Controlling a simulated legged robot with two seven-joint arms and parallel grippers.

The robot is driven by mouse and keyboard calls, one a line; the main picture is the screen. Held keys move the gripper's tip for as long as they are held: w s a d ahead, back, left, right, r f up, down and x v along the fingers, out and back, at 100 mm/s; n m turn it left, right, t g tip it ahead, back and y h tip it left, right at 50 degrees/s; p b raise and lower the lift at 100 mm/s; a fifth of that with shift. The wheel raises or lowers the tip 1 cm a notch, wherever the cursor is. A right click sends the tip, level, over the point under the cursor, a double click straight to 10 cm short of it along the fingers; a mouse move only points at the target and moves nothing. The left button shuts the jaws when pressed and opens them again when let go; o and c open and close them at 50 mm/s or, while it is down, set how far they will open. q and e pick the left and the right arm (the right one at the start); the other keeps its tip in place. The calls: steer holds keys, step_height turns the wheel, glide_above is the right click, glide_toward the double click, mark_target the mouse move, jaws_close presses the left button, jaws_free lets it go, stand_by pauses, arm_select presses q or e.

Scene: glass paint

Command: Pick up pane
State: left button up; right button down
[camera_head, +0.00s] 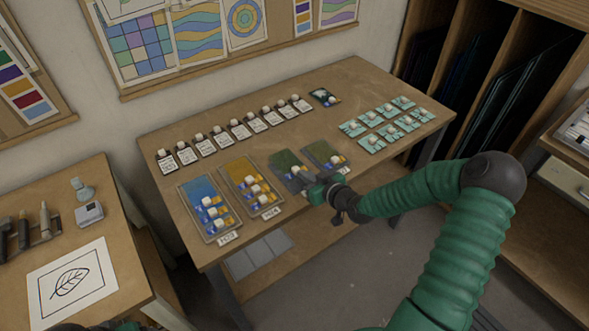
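Several small teal panes (374,142) with pale blocks on them lie in rows at the right of the wooden table (330,90). One dark pane (324,97) lies apart near the back. Coloured flat trays or panes lie along the front: blue (199,192), amber (240,172), dark green (285,161) and another dark one (321,152). My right gripper (316,194) is low over the front edge of the dark green one. Its fingers are small and partly hidden, so I cannot tell whether they hold anything. My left gripper is out of view; only a green bit of arm shows at the bottom left.
Several labelled cards with pale blocks (240,131) line the table's back. A side bench (100,200) at left holds a leaf drawing (71,284) and tools. Upright dark sheets (495,100) fill a rack at right. Grey sheets (259,252) lie on the shelf below.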

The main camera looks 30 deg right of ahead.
steer(key=c, duration=1.8)
jaws_free()
steer(key=shift+c, duration=0.2)
steer(key=o, duration=0.6)
steer(key=shift+d, duration=0.15)
steer(key=shift+o, duration=0.2)
